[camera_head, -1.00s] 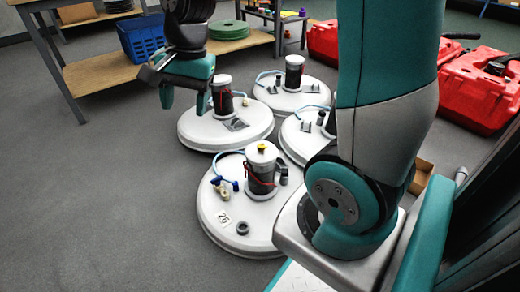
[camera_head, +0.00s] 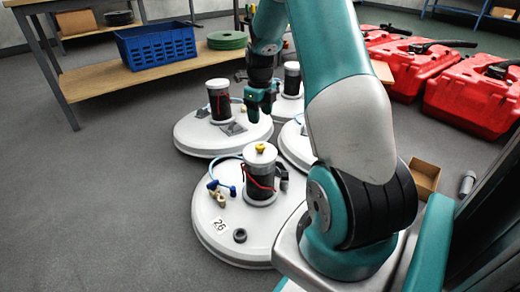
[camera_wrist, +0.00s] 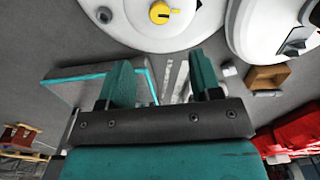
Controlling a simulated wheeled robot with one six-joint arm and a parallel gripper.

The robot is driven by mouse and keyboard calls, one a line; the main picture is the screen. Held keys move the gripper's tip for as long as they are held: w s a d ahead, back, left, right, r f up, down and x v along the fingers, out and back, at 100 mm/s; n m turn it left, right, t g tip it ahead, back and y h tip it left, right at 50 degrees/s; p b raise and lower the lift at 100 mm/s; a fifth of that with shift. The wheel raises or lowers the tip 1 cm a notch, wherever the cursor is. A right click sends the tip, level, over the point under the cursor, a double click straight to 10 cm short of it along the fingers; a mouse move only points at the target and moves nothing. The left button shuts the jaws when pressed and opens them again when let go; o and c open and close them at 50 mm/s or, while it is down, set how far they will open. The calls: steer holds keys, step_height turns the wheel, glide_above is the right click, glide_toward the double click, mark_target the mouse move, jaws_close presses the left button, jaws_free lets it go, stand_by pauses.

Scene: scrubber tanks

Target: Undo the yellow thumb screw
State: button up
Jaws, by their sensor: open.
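The yellow thumb screw (camera_head: 260,148) sits on top of the dark motor cylinder on the nearest white disc-shaped tank (camera_head: 215,235), marked 26. In the wrist view a yellow knob (camera_wrist: 160,13) on a white round top shows at the upper edge, beyond my fingers. My gripper (camera_head: 262,112) hangs above and behind that cylinder, near the farther tanks, apart from the screw. In the wrist view its two teal fingers (camera_wrist: 163,84) are spread with nothing between them.
More white tanks (camera_head: 200,140) with dark cylinders stand close behind. A blue basket (camera_head: 157,47) and a green coil (camera_head: 227,40) are on a wooden bench at the back left. Red cases (camera_head: 475,95) and a cardboard box (camera_head: 424,178) lie at right. Grey floor at left is clear.

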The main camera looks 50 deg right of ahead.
mark_target(260, 146)
step_height(260, 146, down, 12)
steer(key=b, duration=0.6)
steer(key=shift+f, duration=0.1)
steer(key=shift+c, duration=0.4)
steer(key=c, duration=0.9)
steer(key=shift+o, duration=0.2)
